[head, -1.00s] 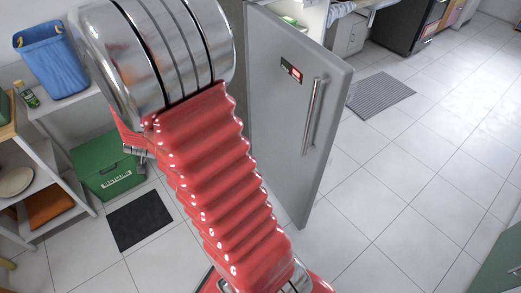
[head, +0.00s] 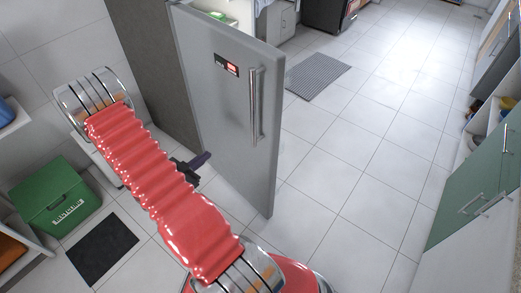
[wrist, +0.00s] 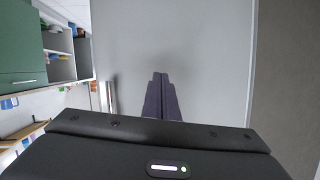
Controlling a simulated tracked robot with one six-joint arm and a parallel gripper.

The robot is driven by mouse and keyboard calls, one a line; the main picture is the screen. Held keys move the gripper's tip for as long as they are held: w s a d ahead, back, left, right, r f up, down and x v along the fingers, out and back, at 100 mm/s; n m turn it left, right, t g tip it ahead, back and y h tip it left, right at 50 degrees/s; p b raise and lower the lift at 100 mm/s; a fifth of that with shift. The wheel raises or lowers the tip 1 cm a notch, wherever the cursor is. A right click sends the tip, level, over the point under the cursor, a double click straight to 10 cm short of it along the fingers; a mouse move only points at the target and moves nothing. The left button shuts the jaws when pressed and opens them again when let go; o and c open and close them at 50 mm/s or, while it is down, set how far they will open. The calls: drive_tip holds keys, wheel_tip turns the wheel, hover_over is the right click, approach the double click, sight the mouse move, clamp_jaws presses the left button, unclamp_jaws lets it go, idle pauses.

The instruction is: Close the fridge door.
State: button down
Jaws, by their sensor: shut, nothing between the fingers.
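The grey fridge door (head: 225,105) stands open in the head view, its outer face turned toward me. It bears a small red-lit display (head: 227,65) and a vertical metal handle (head: 256,105) near its right edge. The fridge's dark side (head: 150,65) shows left of the door. My gripper (head: 203,159) is in front of the lower left part of the door. In the wrist view its dark fingers (wrist: 160,78) are together and empty, pointing at the plain grey door face (wrist: 185,40). I cannot tell whether they touch it.
A green box (head: 55,197) and a dark mat (head: 102,248) lie on the floor at left. A grey mat (head: 318,75) lies beyond the door. Green-fronted cabinets (head: 475,185) line the right side. The tiled floor between door and cabinets is clear.

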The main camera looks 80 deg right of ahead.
sight(267, 145)
drive_tip(key=s+a+f+m+g+h, duration=0.1)
drive_tip(key=s+g, duration=0.4)
drive_tip(key=s, duration=0.6)
drive_tip(key=shift+s+a+f+g, duration=0.3)
drive_tip(key=shift+s+f, duration=0.1)
drive_tip(key=shift+f, duration=0.15)
drive_tip(key=shift+d, duration=0.1)
drive_tip(key=shift+x, duration=6.95)
drive_tip(key=shift+r, duration=0.1)
